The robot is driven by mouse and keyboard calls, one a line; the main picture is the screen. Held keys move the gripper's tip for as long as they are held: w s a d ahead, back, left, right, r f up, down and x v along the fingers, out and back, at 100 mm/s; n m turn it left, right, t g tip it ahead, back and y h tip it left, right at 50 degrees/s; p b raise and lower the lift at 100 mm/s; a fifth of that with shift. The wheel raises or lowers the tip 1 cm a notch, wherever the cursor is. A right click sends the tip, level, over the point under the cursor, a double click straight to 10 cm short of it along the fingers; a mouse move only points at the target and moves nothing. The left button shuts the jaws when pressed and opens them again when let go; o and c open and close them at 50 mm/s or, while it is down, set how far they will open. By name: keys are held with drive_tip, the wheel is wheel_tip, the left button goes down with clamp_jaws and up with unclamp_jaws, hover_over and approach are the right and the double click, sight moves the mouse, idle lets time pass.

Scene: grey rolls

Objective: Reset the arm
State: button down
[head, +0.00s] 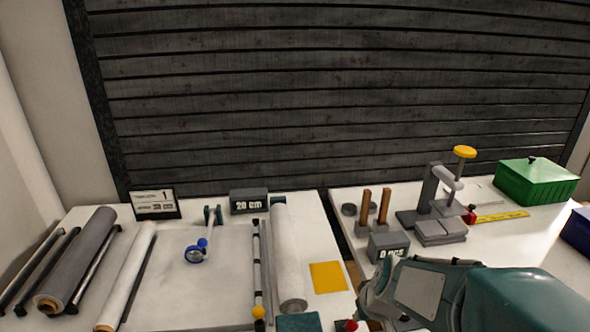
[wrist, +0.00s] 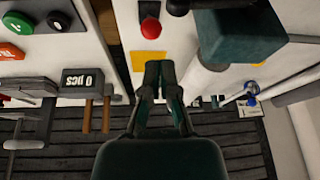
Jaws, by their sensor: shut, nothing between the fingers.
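My gripper (wrist: 159,75) shows in the middle of the wrist view. Its two dark fingers are together with nothing between them, and it is apart from the things on the tables. In the head view my teal and grey arm (head: 470,297) reaches across the lower right, above the front of the right table. The fingertips cannot be made out clearly there.
The left table holds grey and white rolls (head: 78,258), an upright "20 cm" sign (head: 249,201) and a yellow square (head: 327,277). The right table holds a press (head: 437,200), a "0 pcs" sign (head: 388,246) and a green box (head: 537,181). A narrow gap separates the tables.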

drive_tip(key=s+a+r+m+t+h, duration=0.1)
drive_tip(key=s+r+m, duration=0.1)
drive_tip(key=s+r, duration=1)
drive_tip(key=shift+s+a+r, duration=0.25)
drive_tip(key=shift+s+r, duration=0.05)
drive_tip(key=shift+s, duration=0.25)
